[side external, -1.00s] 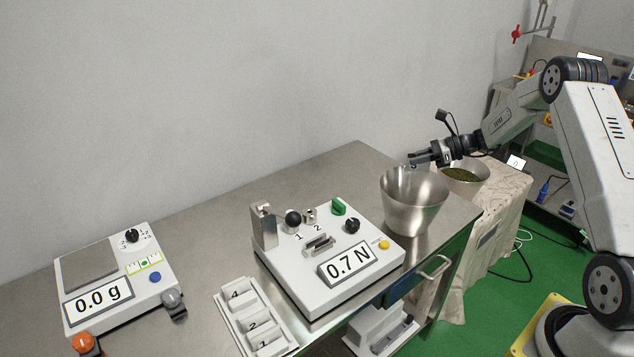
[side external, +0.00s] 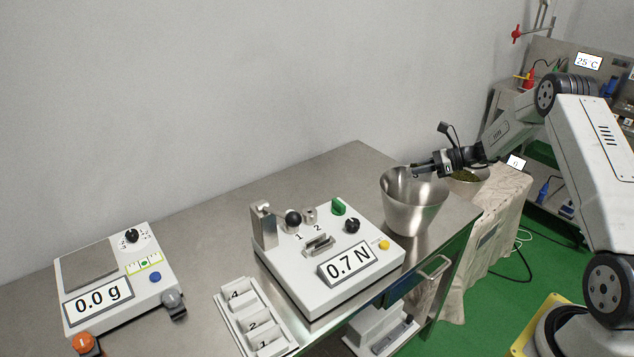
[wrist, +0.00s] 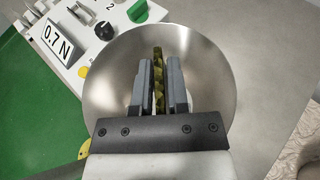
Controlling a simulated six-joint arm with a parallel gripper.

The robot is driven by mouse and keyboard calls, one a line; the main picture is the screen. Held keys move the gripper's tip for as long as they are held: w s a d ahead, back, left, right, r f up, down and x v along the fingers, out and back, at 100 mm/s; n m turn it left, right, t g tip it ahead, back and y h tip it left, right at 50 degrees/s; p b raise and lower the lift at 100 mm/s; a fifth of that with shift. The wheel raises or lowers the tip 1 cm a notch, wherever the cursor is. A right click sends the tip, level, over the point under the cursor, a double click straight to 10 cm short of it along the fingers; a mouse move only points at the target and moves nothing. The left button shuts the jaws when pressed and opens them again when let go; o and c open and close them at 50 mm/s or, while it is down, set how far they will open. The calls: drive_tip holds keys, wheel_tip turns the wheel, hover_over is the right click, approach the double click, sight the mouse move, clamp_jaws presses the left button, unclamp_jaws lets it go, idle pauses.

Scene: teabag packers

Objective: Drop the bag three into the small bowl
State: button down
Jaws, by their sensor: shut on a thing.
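In the wrist view the bag stands edge-on between the two grey fingers. The small bowl (side external: 412,218) is a shiny steel bowl with sloping walls at the right end of the table. My fingertips and the bag are over its opening, near the rim in the side view. In the wrist view the bowl's inner wall (wrist: 205,65) surrounds the fingers, and no other thing shows inside it.
A tester reading 0.7 N (side external: 300,280) stands left of the bowl. A white tray (side external: 282,348) with tags 1, 2 and 4 and a scale (side external: 88,310) are further left.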

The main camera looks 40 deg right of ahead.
drive_tip(key=shift+f, duration=1.05)
drive_tip(key=c, duration=0.5)
unclamp_jaws()
drive_tip(key=shift+c, duration=0.2)
drive_tip(key=shift+v, duration=3.9)
drive_tip(key=shift+r, duration=0.1)
